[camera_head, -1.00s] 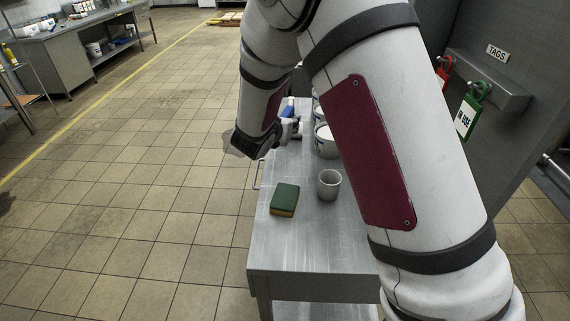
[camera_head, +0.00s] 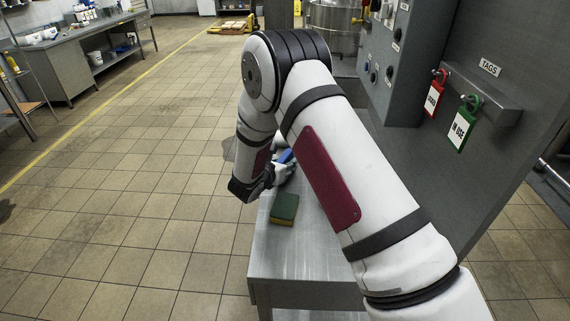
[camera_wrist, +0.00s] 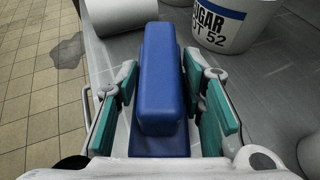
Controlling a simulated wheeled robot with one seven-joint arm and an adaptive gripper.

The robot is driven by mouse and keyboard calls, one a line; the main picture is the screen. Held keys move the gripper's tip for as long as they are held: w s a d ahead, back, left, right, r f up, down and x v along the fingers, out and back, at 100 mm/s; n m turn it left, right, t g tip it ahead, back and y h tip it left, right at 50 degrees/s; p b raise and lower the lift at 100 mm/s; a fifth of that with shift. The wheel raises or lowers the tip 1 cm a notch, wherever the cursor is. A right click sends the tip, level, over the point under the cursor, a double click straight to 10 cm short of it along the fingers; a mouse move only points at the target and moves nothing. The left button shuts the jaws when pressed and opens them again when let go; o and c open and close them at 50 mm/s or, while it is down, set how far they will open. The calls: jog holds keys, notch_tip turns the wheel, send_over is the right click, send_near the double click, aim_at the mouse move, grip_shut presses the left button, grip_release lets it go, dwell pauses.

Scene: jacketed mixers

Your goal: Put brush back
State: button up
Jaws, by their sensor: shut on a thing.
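The blue brush (camera_wrist: 162,75) fills the middle of the wrist view, a long rounded blue block above a wider blue part. My gripper (camera_wrist: 165,100) has its teal-padded fingers on both sides of it and is shut on it. Any bristles are hidden. In the head view my gripper (camera_head: 270,176) is over the far left part of the steel table (camera_head: 300,262). A bit of the blue brush (camera_head: 285,156) shows beside it. My arm covers much of the table.
A green and yellow sponge (camera_head: 284,208) lies on the table. Red (camera_head: 433,98) and green (camera_head: 461,129) tags hang on the grey cabinet. The tiled floor at left is open.

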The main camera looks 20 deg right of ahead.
jog(key=shift+f, duration=0.15)
jog(key=shift+f, duration=0.15)
jog(key=o, duration=1.3)
